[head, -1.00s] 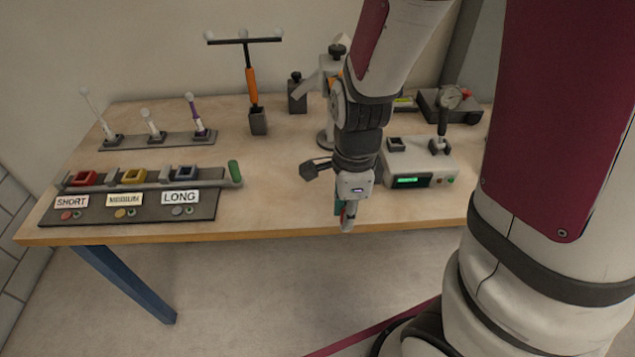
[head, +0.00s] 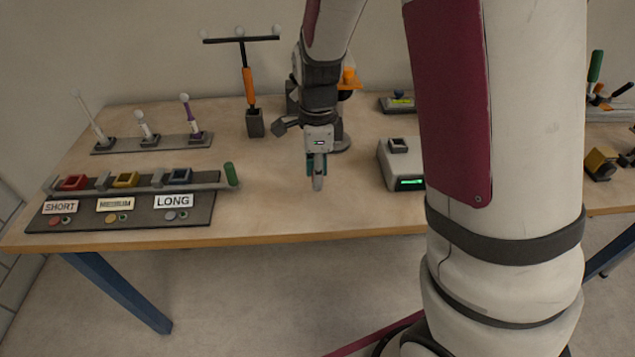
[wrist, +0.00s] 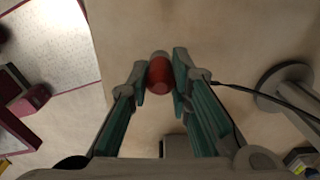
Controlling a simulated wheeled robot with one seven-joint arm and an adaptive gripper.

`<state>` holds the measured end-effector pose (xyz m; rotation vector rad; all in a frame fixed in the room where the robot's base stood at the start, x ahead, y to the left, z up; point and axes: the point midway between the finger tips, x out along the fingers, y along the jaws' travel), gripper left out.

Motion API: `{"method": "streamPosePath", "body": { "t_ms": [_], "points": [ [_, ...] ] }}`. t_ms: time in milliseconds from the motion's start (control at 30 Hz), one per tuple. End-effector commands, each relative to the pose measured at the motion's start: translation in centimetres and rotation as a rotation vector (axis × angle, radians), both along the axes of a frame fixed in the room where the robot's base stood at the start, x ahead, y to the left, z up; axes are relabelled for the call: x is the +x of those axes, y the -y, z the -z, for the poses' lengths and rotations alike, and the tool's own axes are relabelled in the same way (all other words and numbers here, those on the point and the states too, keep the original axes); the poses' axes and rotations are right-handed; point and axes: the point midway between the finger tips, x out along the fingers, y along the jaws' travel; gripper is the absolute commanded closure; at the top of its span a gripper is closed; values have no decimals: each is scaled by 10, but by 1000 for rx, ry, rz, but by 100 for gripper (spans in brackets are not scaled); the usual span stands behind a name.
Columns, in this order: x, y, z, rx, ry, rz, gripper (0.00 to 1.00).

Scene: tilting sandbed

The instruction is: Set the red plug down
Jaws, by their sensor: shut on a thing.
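The red plug (wrist: 158,76) shows in the wrist view as a short red cylinder with a greyish far end. My gripper (wrist: 160,80) is shut on it, with one green-sided finger on each side. In the head view my gripper (head: 317,178) points down over the front middle of the table (head: 270,215), left of the grey box with the green display. I cannot make out the red plug there, as the fingers hide it. How high the plug is above the table is hard to tell.
A rack (head: 140,208) labelled SHORT, MEDIUM and LONG stands at left, with ball-tipped styli (head: 145,135) behind. A T-shaped orange-handled tool (head: 248,85) stands further back. The grey box (head: 400,165) is close on the right. The wrist view shows a round stand base (wrist: 285,85).

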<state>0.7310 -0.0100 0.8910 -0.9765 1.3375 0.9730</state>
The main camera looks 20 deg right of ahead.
Motion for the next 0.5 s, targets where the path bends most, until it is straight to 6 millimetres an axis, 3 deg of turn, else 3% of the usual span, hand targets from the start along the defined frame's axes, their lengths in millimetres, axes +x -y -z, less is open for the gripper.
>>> {"method": "streamPosePath", "body": {
  "t_ms": [200, 500],
  "points": [
    [-3, 0, 34, 0, -7, 2, 100],
    [-3, 0, 35, 1, -5, 1, 100]
  ]
}}
